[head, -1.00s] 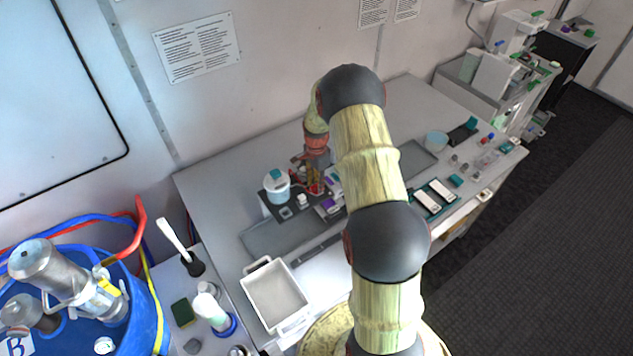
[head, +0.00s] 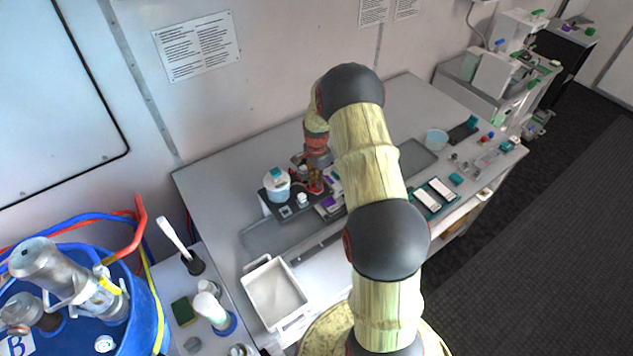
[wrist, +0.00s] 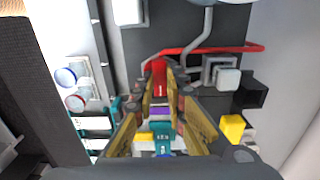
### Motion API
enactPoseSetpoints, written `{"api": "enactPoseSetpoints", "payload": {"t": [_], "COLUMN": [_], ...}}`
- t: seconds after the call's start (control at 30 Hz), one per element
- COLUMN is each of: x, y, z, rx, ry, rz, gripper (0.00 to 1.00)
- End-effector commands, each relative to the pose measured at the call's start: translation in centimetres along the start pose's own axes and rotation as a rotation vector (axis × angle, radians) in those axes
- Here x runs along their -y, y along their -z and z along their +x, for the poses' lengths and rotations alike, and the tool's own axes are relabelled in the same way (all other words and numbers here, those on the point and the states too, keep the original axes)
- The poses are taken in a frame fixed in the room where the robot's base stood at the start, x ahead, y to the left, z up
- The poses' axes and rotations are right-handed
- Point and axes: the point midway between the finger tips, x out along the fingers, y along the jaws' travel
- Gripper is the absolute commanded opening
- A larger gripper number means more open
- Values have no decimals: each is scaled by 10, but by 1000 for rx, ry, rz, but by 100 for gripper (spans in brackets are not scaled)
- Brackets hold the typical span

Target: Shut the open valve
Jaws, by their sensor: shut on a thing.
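The foam proportioner (head: 268,207) is a dark plate on the bench, bearing a white tub with a teal cap (head: 277,184) and small fittings. My gripper (head: 315,184) is low over its right part, among red parts. In the wrist view my gripper (wrist: 161,82) has its gold fingers on either side of a red handle (wrist: 160,68) and is shut on it. This handle looks like the valve's lever. A thin red bar or tube (wrist: 215,49) runs right from near the handle. The valve body is mostly hidden by my fingers, and its angle is unclear.
A white bin (head: 274,296) stands at the bench's front left. A blue drum (head: 135,310) with hoses is at far left. Slides on a teal tray (head: 420,210) and small labware lie to the right. In the wrist view, a yellow block (wrist: 232,128) lies right of my fingers.

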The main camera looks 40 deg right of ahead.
Motion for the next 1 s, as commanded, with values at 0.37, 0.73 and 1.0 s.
{"api": "enactPoseSetpoints", "payload": {"t": [0.37, 0.73, 1.0], "x": [1, 1, 1], "y": [0, 0, 0], "z": [1, 3, 2], "rx": [-1, -1, -1], "ry": [2, 3, 2], "rz": [-39, -288, -546], "gripper": [0, 0, 0]}}
